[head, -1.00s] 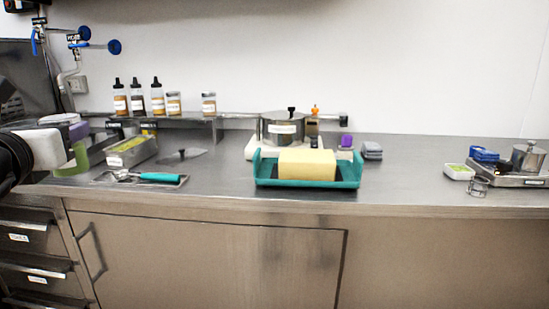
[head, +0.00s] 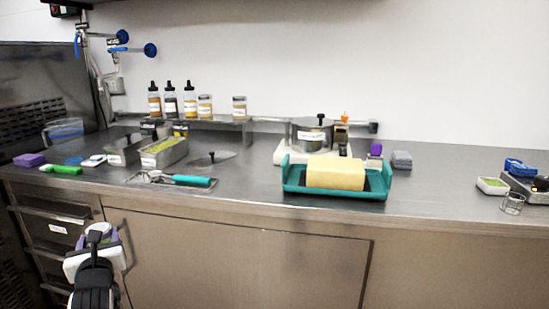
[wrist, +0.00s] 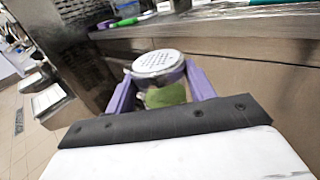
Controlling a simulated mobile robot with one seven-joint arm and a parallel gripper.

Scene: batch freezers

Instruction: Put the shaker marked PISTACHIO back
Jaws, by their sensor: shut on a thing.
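A shaker with a round perforated metal lid (wrist: 158,66) and green contents (wrist: 165,96) is held between the purple fingers of my gripper (wrist: 160,84) in the wrist view. Its label does not show, so I cannot read a name on it. In the head view my gripper (head: 99,233) is low at the left, in front of the drawers and below the counter edge; the shaker is mostly hidden there. A raised shelf (head: 222,123) at the back holds dark-capped bottles (head: 171,102), a jar (head: 205,106) and another jar (head: 239,107), with a gap between the jars.
Metal pans (head: 164,152), a teal-handled tool (head: 190,180) and a green-handled tool (head: 62,169) lie on the left counter (head: 245,180). A teal tray (head: 335,192) with a yellow block and a lidded pot (head: 312,136) stand right of centre. The shelf's right part is bare.

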